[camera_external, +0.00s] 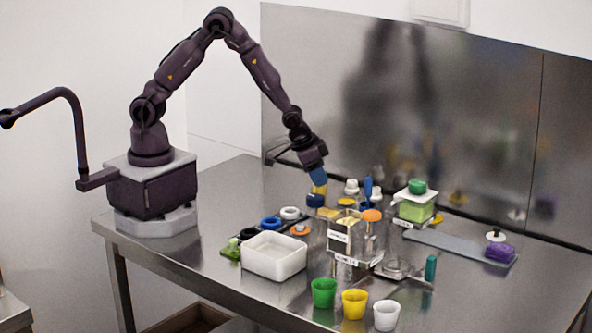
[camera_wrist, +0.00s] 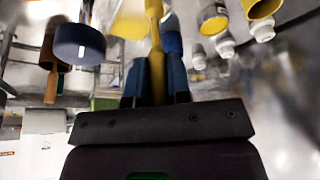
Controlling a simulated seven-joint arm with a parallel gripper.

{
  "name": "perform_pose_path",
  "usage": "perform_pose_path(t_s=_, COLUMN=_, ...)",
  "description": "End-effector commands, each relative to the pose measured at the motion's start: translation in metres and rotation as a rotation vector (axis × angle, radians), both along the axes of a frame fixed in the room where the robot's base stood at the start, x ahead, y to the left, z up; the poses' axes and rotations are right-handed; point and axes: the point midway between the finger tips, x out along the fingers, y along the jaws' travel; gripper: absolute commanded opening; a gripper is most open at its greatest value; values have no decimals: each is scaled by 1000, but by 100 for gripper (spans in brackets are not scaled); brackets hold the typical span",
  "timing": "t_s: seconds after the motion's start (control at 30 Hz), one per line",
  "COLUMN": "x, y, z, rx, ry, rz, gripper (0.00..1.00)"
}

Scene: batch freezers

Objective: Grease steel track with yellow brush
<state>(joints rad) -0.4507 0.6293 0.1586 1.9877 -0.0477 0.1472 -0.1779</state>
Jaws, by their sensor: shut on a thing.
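My gripper (camera_external: 318,176) has blue fingers and is shut on a yellow handle, seemingly the yellow brush (camera_external: 319,189), above the cluster of containers. In the wrist view the yellow handle (camera_wrist: 156,65) stands between the two blue fingers (camera_wrist: 156,82) and runs up out of frame. The brush's bristle end cannot be made out. The steel track (camera_external: 455,245) is a long flat grey strip at the right of the table, well apart from my gripper. A purple block (camera_external: 499,253) and a white knob (camera_external: 495,236) sit at its right end.
A clear box (camera_external: 343,240) stands in front of my gripper. A white tub (camera_external: 274,262) is left of it. Green (camera_external: 323,293), yellow (camera_external: 355,304) and white (camera_external: 386,315) cups line the front. A green-lidded container (camera_external: 413,208) stands near the track's left end.

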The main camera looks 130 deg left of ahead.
Motion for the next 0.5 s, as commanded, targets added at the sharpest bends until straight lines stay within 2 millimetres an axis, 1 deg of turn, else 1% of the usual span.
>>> perform_pose_path(t_s=0.03, x=2, y=0, z=16, rx=4, ry=-10, rz=-2, gripper=0)
perform_pose_path(t_s=0.5, x=2, y=0, z=57, rx=2, ry=-5, rz=-1, gripper=0)
